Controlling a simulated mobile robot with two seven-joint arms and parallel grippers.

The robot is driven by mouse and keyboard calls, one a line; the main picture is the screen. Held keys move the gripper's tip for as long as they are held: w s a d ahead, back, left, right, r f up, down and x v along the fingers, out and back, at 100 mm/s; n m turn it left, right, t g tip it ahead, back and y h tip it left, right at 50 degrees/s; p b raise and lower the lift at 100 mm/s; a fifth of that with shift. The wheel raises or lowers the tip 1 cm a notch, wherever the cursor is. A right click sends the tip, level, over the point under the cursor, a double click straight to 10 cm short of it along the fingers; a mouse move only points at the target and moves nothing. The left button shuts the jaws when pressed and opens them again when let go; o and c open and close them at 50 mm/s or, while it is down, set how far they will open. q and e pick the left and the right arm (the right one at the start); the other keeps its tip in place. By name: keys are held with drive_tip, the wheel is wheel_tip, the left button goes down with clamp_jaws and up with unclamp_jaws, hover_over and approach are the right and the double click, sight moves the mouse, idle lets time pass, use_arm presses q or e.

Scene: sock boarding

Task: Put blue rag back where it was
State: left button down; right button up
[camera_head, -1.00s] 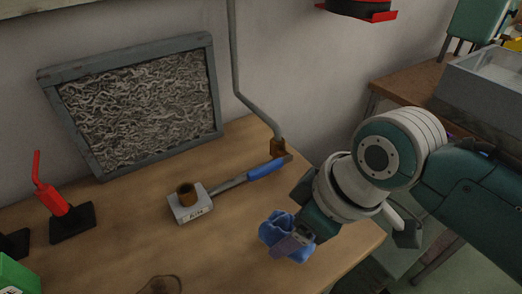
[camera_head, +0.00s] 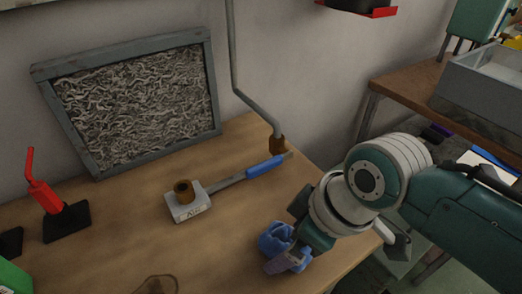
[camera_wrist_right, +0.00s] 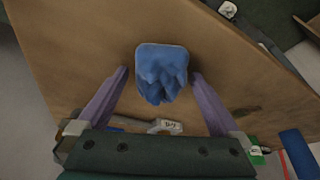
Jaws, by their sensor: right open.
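The blue rag (camera_head: 274,240) lies crumpled on the wooden table (camera_head: 225,255), near its right front edge. My right gripper (camera_head: 286,258) is over the rag in the head view and partly covers it. In the right wrist view the rag (camera_wrist_right: 162,72) sits between and beyond the two purple fingers of my right gripper (camera_wrist_right: 160,76). The fingers are spread wide, with a gap on each side of the rag. My left gripper is not in view.
A block with a brown ring (camera_head: 187,205) and a blue-handled tool (camera_head: 262,167) lie behind the rag. A red-handled item (camera_head: 45,197) and a framed panel (camera_head: 135,105) stand left and back. A pipe (camera_head: 236,70) meets the table's back edge.

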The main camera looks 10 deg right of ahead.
drive_tip(key=p+v, duration=0.5)
drive_tip(key=v, duration=0.7)
drive_tip(key=s+d+r+m+h, duration=0.1)
drive_tip(key=s+d+r+m, duration=0.1)
drive_tip(key=s, duration=0.4)
drive_tip(key=s+d+r+m+h, duration=0.1)
drive_tip(key=s+d+r+m, duration=0.1)
drive_tip(key=s+m, duration=0.2)
drive_tip(key=s, duration=0.3)
drive_tip(key=shift+d+t+h, duration=0.3)
drive_tip(key=shift+d+h, duration=0.1)
drive_tip(key=shift+r, duration=0.1)
wheel_tip(320, 180, up, 43)
drive_tip(key=p, duration=4.2)
drive_tip(key=shift+p, duration=0.4)
drive_tip(key=shift+r, duration=0.1)
